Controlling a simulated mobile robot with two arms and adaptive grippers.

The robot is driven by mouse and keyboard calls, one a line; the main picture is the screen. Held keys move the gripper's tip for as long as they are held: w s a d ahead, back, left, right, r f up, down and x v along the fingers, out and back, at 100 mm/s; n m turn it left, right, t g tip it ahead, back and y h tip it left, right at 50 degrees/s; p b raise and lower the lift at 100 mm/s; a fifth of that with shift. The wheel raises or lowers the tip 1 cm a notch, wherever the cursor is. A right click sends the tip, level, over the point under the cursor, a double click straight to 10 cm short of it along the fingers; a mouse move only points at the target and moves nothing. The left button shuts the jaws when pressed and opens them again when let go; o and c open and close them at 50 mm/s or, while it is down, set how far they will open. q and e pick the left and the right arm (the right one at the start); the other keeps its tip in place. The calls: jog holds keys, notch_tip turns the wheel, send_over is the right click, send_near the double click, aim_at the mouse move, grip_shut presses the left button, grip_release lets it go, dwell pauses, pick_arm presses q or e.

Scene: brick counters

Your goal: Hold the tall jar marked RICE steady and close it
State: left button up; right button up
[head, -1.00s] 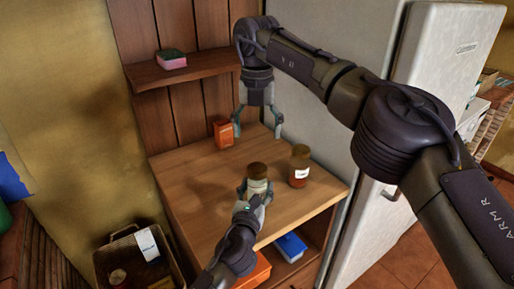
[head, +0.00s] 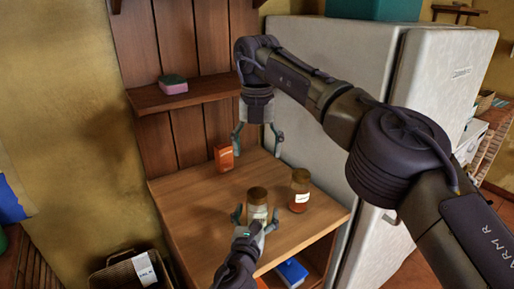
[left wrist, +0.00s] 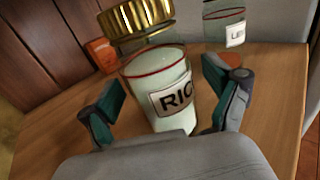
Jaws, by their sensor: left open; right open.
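The RICE jar (head: 258,213) stands on the wooden counter, with pale contents and a brown-gold lid (head: 257,193) at its top. In the left wrist view its RIC lettering (left wrist: 176,95) shows, and the lid (left wrist: 136,17) is above clear glass; I cannot tell whether it is fully seated. My left gripper (head: 255,215) is open, with a finger on each side of the jar and gaps visible in the left wrist view (left wrist: 165,88). My right gripper (head: 258,153) is open and empty, pointing down above the counter, behind the jar in the picture.
A second lidded jar (head: 299,193) stands to the right, its label partly readable as LE. An orange box (head: 223,158) stands at the back. The fridge (head: 335,75) borders the counter's right; a shelf (head: 190,95) with a sponge is above. The counter's left side is clear.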

pick_arm(q)
jog(key=v, duration=1.2)
